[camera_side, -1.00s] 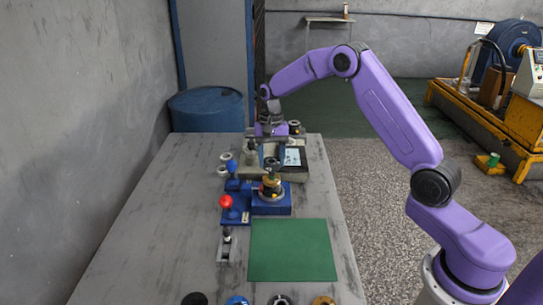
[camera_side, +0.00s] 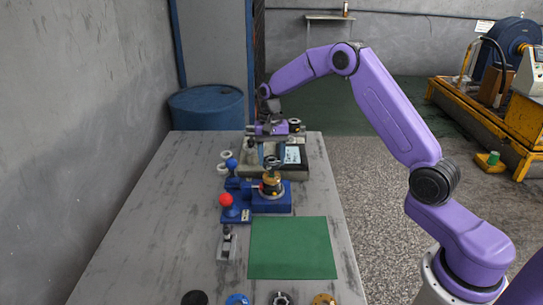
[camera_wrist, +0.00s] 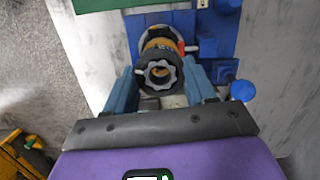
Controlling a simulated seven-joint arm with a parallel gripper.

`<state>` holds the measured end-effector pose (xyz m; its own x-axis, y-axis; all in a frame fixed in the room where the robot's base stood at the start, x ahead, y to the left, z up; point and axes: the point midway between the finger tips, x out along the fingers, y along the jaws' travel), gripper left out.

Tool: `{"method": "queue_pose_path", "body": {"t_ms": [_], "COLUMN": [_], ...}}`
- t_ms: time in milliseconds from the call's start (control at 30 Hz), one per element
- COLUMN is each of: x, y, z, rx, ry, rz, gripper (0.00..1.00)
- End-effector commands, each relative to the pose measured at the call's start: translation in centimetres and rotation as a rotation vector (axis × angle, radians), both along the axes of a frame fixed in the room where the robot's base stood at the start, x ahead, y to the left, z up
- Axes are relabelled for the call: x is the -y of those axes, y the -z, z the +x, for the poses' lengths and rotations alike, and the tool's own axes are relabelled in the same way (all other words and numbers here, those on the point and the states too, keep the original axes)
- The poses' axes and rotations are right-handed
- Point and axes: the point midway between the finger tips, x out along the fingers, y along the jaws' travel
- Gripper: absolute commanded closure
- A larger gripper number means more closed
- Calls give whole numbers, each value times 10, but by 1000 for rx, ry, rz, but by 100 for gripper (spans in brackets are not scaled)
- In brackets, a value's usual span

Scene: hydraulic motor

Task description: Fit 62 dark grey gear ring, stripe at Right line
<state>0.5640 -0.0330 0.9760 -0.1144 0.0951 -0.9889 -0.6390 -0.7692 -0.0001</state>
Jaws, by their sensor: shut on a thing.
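The dark grey gear ring (camera_wrist: 147,84) is held between the blue fingers of my gripper (camera_wrist: 161,72) in the wrist view. A small pale mark shows at its left edge; I cannot tell surely if it is the stripe. In the side view the ring (camera_side: 272,162) appears above the motor stack, whose brass-coloured part (camera_side: 271,181) stands on the blue base (camera_side: 270,205). The wrist view shows the stack (camera_wrist: 157,42) just beyond the ring, partly hidden by it. The ring looks apart from the stack. My gripper (camera_side: 272,146) is shut on the ring.
A red-knobbed lever (camera_side: 226,200) and a blue-knobbed one (camera_side: 231,164) stand left of the base. A device with a screen (camera_side: 292,156) is behind. A green mat (camera_side: 292,248) lies clear in front, with several round parts along the near edge.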

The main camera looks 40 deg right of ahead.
Motion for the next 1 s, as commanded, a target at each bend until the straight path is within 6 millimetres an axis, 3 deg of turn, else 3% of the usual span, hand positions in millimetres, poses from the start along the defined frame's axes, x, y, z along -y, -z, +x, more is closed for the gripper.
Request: {"method": "queue_pose_path", "body": {"t_ms": [1000], "x": [0], "y": [6], "z": [0], "rx": [1], "ry": [0], "rz": [1], "gripper": [89]}}
